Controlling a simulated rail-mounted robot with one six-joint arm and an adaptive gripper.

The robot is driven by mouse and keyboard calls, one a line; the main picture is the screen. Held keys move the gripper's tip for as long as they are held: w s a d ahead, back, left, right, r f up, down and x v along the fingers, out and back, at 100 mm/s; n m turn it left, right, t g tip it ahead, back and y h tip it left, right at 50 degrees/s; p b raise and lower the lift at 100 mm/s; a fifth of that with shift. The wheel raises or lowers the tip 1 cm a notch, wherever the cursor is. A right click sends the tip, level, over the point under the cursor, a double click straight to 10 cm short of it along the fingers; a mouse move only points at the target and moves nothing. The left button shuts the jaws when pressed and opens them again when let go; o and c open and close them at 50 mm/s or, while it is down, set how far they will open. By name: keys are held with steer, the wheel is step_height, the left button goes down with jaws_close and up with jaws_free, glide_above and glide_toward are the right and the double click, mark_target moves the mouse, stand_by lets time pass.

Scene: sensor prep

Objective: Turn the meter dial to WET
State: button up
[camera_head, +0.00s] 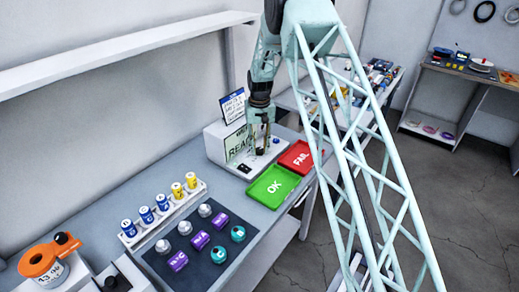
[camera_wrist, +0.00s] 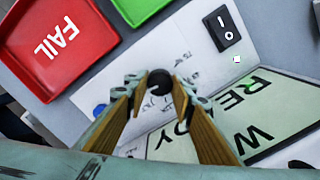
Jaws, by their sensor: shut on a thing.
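The meter (camera_head: 216,146) is a white box at the back of the bench, with a pale green screen (camera_wrist: 272,112). The screen reads READY, with a W on another line. My gripper (camera_head: 259,143) points down at the meter's front panel. In the wrist view, my gripper (camera_wrist: 159,88) has its two fingers shut on the dark round dial (camera_wrist: 159,78). Small print lies around the dial, partly covered by the fingers. I cannot tell which mark the dial points to.
A black rocker switch (camera_wrist: 222,29) and a blue button (camera_wrist: 100,109) are on the panel. The red FAIL tray (camera_wrist: 88,62) and green OK tray (camera_head: 252,190) lie beside the meter. A dark mat (camera_head: 205,262) with sensors and a rack of bottles (camera_head: 160,226) stand nearer.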

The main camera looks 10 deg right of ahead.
mark_target(260, 149)
steer(key=o, duration=0.9)
steer(key=shift+r, duration=0.1)
steer(key=shift+r, duration=5.95)
